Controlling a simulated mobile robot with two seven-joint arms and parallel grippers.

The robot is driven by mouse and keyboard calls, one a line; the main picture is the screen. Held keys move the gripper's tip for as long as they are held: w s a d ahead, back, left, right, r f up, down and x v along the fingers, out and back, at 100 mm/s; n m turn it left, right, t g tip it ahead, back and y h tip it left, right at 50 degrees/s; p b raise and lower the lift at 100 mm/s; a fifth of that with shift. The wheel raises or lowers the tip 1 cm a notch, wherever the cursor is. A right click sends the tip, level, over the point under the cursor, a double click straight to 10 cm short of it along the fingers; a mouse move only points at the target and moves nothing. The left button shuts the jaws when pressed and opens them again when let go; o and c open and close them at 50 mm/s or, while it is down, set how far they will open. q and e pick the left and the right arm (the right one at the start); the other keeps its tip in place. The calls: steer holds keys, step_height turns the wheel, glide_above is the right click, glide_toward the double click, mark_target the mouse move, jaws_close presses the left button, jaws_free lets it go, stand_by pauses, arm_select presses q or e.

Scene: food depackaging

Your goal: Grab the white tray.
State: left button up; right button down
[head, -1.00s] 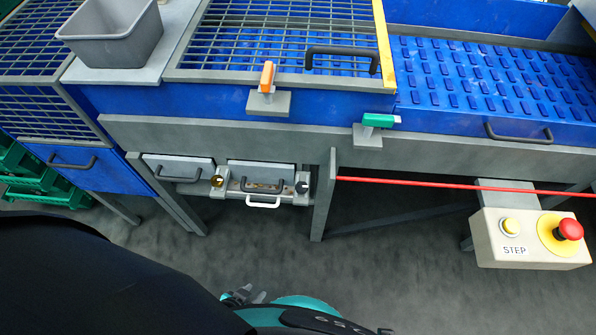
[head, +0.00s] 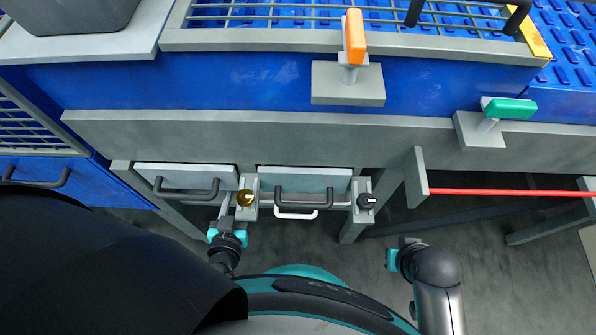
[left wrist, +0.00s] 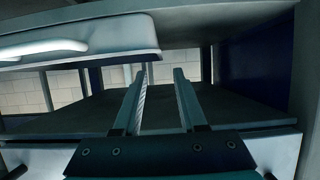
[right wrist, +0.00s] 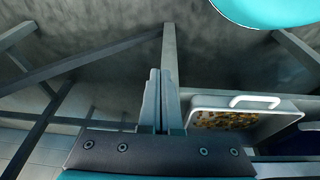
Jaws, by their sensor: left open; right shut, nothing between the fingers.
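The white tray is mostly under the machine in the head view, where its white handle (head: 296,214) sticks out below a black drawer handle. In the right wrist view the white tray (right wrist: 212,101) holds brownish bits and has its white handle (right wrist: 255,101) at one edge. The left wrist view shows the tray's pale side (left wrist: 120,38) at upper left. My left gripper (head: 226,203) is open and empty, left of the handle and apart from it; its fingers (left wrist: 158,75) point under the machine. My right gripper (head: 412,241) is shut and empty, well right of the tray.
Two drawer fronts with black handles (head: 186,190) sit above. A grey leg (head: 354,229) stands between tray and right gripper. A red bar (head: 508,193) runs at right.

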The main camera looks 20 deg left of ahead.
arm_select(q)
steer(key=b+x, duration=0.2)
steer(key=x, duration=0.4)
steer(key=shift+w+a+f, duration=0.1)
steer(key=shift+w+f, duration=0.05)
steer(key=shift+b+x, duration=0.75)
steer(key=shift+x, duration=0.25)
steer(key=shift+w+a+f+b, duration=0.1)
steer(key=shift+w+f+b, duration=0.1)
steer(key=shift+w+b, duration=0.65)
steer(key=shift+w+a+f, duration=0.1)
steer(key=shift+w+f, duration=0.05)
steer(key=shift+w, duration=0.45)
steer(key=shift+w+a+f, duration=0.1)
steer(key=shift+w+f, duration=0.05)
steer(key=shift+w, duration=0.3)
arm_select(e)
steer(key=w+a+r+t+y, duration=0.1)
steer(key=w+a+r+t, duration=0.2)
steer(key=r, duration=0.5)
steer(key=shift+w+r+t, duration=0.25)
steer(key=shift+w+t, duration=0.05)
steer(key=shift+w, duration=0.05)
arm_select(q)
steer(key=shift+c, duration=0.3)
jaws_close()
arm_select(e)
steer(key=shift+d, duration=0.1)
